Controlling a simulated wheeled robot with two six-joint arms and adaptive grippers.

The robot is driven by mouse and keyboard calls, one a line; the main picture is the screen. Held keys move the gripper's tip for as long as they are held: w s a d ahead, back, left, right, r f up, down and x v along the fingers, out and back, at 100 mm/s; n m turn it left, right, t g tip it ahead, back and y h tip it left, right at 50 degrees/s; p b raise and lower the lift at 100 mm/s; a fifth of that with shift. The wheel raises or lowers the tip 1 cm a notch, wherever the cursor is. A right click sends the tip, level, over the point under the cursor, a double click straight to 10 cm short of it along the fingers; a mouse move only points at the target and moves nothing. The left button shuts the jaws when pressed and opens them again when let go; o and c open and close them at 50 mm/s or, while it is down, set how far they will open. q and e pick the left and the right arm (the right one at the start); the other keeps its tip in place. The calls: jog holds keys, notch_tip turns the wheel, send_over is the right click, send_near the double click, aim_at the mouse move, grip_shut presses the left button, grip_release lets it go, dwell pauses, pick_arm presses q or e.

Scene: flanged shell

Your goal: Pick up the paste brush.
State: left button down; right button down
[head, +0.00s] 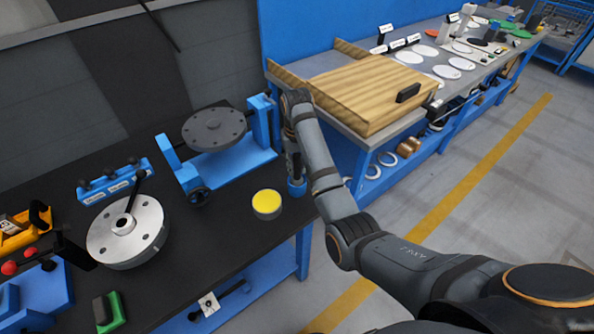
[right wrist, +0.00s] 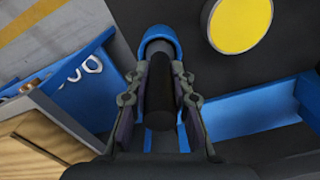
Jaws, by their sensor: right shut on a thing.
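The paste brush shows in the right wrist view as a dark, round handle (right wrist: 160,92) between my fingers. Its far end meets a grey and blue round part (right wrist: 158,45); I cannot tell whether that is a holder cup or part of the brush. In the head view a blue cup-like part (head: 297,188) shows below my right gripper (head: 294,166) at the black table's right edge. My right gripper (right wrist: 160,85) is shut on the handle, one finger on each side. The bristles are hidden. My left gripper is in neither view.
A round tin with a yellow top (head: 267,203) stands just left of my right gripper. A blue stand with a grey flanged disc (head: 214,128) is behind it. A silver flange (head: 127,230) lies further left. A wooden box (head: 370,85) is on the bench to the right.

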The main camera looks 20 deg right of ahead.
aim_at(297, 155)
jog(key=shift+r, duration=0.85)
notch_tip(297, 155, up, 8)
jog(key=p, duration=0.7)
jog(key=shift+f+p, duration=0.2)
jog(key=shift+p, duration=0.2)
jog(key=shift+f, duration=0.2)
